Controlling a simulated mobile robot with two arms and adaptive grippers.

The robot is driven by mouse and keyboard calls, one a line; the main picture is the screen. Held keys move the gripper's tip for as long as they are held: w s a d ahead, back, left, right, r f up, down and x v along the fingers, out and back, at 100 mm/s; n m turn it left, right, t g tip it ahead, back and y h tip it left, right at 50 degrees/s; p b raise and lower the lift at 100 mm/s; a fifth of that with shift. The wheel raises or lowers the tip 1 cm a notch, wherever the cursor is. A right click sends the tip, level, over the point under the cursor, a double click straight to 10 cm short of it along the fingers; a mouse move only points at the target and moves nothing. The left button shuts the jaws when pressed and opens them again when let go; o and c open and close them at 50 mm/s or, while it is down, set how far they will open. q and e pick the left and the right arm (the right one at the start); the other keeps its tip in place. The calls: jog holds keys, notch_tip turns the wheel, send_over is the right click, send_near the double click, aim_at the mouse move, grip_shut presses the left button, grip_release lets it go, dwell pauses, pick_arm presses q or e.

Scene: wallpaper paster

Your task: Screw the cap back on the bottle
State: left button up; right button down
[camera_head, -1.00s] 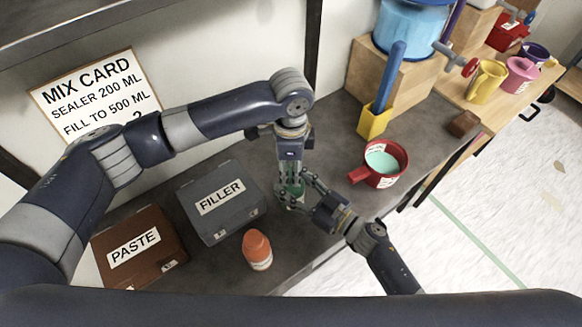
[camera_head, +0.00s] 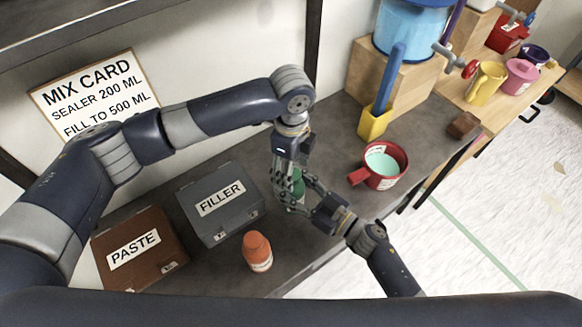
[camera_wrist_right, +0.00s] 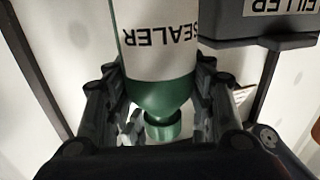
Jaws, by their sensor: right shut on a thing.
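The green bottle (camera_head: 299,186) is between my two grippers above the grey bench in the head view, mostly hidden by their fingers. In the right wrist view the bottle (camera_wrist_right: 158,45) appears upside down, with a white SEALER label, green shoulder and a green ring-like part (camera_wrist_right: 163,130) at its neck. I cannot tell whether that part is the cap or how it is seated. My right gripper (camera_head: 306,190) is shut on the bottle from the right. My left gripper (camera_head: 284,183) points down at the bottle's top; its fingertips are hidden among the right fingers, so its grip is unclear.
A grey FILLER box (camera_head: 222,203) and a brown PASTE box (camera_head: 138,249) stand left. An orange-topped bottle (camera_head: 257,251) stands near the front edge. A red mug (camera_head: 384,182) and a yellow holder (camera_head: 373,124) stand right. Bare bench shows between boxes and mug.

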pick_arm(q)
notch_tip(320, 180, up, 11)
dwell(0.3)
jog(key=shift+r, duration=0.1)
pick_arm(e)
jog(key=c, duration=0.6)
grip_release()
jog(key=shift+c, duration=0.2)
jog(key=v, duration=1.2)
pick_arm(q)
jog(key=shift+d, duration=0.1)
pick_arm(e)
jog(key=shift+d, duration=0.1)
